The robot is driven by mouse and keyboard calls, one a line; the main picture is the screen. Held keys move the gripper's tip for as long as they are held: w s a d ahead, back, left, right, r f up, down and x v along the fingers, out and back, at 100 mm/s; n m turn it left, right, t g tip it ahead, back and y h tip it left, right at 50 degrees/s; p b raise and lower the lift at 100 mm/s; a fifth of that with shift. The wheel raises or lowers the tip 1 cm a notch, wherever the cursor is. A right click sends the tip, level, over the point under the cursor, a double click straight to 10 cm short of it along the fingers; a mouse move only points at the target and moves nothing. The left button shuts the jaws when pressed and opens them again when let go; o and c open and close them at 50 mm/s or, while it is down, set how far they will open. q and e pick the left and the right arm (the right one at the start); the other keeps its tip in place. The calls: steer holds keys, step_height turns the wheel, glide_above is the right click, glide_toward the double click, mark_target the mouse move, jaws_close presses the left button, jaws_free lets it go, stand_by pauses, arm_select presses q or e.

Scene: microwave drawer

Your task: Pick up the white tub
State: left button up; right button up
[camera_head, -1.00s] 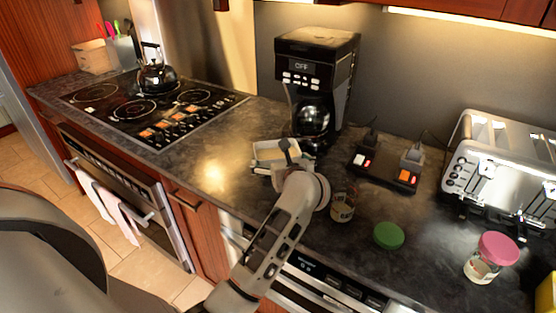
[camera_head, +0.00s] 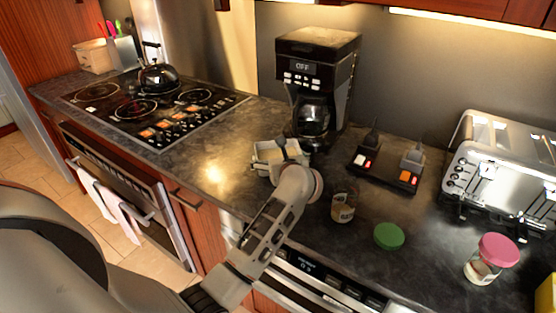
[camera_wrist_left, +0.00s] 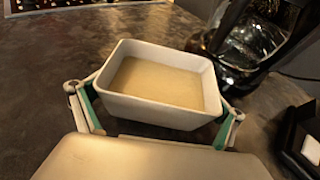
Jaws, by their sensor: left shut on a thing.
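The white tub (camera_head: 266,152) is a rectangular, open-topped container in front of the coffee maker, partly hidden behind my left gripper (camera_head: 282,156). In the left wrist view the tub (camera_wrist_left: 150,112) sits between the two green-padded fingers of my left gripper (camera_wrist_left: 157,100), one at each side. The left gripper is shut on the tub. Its inside looks pale tan. I cannot tell whether its base touches the counter. My right gripper is not in view.
A black coffee maker (camera_head: 318,75) stands close behind the tub. A small jar (camera_head: 343,207), green lid (camera_head: 389,236), pink-lidded jar (camera_head: 484,266), black device with red lights (camera_head: 385,172) and toaster (camera_head: 503,165) stand to the right. The cooktop (camera_head: 150,105) is left, with clear counter between.

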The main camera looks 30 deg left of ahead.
arm_select(q)
steer(key=shift+r, duration=0.15)
step_height(320, 180, up, 20)
steer(key=shift+f+b, duration=0.1)
steer(key=shift+b, duration=0.25)
steer(key=shift+c, duration=0.2)
stand_by(1.3)
